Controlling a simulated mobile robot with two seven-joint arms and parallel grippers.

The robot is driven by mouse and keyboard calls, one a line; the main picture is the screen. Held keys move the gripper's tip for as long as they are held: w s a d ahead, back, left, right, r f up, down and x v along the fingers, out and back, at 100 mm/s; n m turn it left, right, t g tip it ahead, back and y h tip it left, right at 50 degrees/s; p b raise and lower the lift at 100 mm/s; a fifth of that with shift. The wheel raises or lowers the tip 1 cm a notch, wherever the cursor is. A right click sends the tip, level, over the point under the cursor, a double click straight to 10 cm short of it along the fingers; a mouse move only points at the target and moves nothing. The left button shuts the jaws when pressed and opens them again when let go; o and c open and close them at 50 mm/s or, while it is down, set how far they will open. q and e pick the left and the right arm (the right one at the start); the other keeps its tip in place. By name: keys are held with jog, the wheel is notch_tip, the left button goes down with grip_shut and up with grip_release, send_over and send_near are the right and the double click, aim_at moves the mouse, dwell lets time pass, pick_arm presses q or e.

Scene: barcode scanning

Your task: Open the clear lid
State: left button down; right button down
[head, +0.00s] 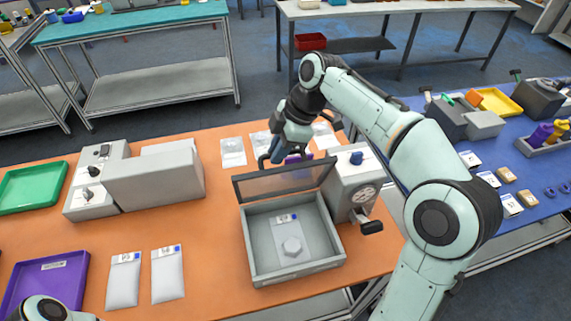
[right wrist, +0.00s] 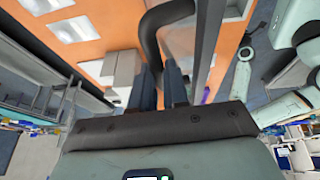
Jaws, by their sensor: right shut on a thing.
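The clear lid (head: 285,179) has a dark frame and stands raised, tilted up at the back edge of a grey box (head: 300,273). The box is open at the top. A packet (head: 288,222) with a label and a pale hexagonal piece (head: 292,246) lies inside it. My right gripper (head: 268,160) is behind the lid's upper edge, shut on the dark curved handle. In the right wrist view the handle (right wrist: 152,35) runs between the two fingers, and the see-through pane (right wrist: 186,42) is beside them. My left gripper is out of view; only part of my left arm shows at bottom left.
A grey machine (head: 355,185) with a blue knob stands right of the box. Another grey machine (head: 150,180) stands at the left. White packets (head: 168,274) lie left of the box. Green (head: 30,188) and purple (head: 45,284) trays sit at far left.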

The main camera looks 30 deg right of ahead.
jog(key=w+d+f, duration=0.2)
jog(key=w+d, duration=0.1)
jog(key=w, duration=0.8)
jog(key=shift+f, duration=0.15)
jog(key=shift+w+d+f, duration=0.1)
jog(key=shift+w+d, duration=0.1)
jog(key=shift+w, duration=0.15)
jog(key=c, duration=1.1)
grip_release()
jog(key=shift+w, duration=0.1)
jog(key=shift+w+f, duration=0.25)
jog(key=shift+w, duration=0.1)
jog(key=shift+o, duration=0.7)
jog(key=shift+w+d+f, duration=0.1)
jog(key=shift+w, duration=0.1)
jog(key=shift+s, duration=0.25)
jog(key=shift+c, duration=0.8)
jog(key=shift+r, duration=0.2)
